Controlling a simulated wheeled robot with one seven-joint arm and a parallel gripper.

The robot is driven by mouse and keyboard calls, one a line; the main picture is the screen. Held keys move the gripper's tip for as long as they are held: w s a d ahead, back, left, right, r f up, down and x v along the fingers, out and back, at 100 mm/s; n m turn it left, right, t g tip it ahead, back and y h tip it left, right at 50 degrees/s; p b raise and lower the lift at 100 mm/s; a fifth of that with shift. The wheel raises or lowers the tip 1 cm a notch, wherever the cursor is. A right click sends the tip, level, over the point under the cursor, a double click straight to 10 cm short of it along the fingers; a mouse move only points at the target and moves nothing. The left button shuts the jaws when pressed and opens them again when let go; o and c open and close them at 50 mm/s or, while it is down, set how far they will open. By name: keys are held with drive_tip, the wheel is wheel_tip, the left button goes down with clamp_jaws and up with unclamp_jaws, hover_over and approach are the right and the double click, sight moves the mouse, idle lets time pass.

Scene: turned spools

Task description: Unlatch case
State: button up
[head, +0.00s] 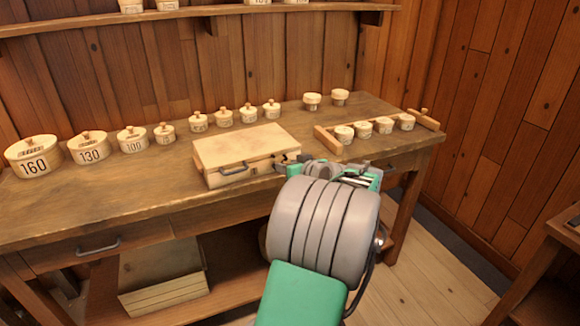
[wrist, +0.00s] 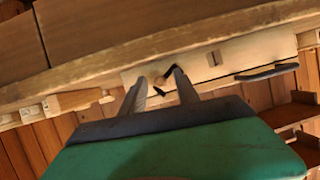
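The case (head: 245,147) is a pale wooden box with its lid down, lying on the workbench. A dark handle (head: 234,169) is on its front face. My gripper (head: 288,162) is at the right end of that front face. In the wrist view the picture is roughly upside down, and the case front (wrist: 235,53) and handle (wrist: 268,72) show to the right. There my gripper (wrist: 158,73) has its two fingers apart, with a small dark latch-like part and a pale knob seen between the tips. I cannot tell whether the fingers touch them.
The workbench (head: 130,200) carries a row of lidded round pots (head: 90,148) behind and left of the case. A wooden rack (head: 327,138) with several small pots stands to the right. A drawer handle (head: 98,247) is on the bench front.

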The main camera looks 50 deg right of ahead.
drive_tip(key=v, duration=0.7)
drive_tip(key=shift+s+a+r, duration=0.15)
drive_tip(key=shift+s, duration=0.15)
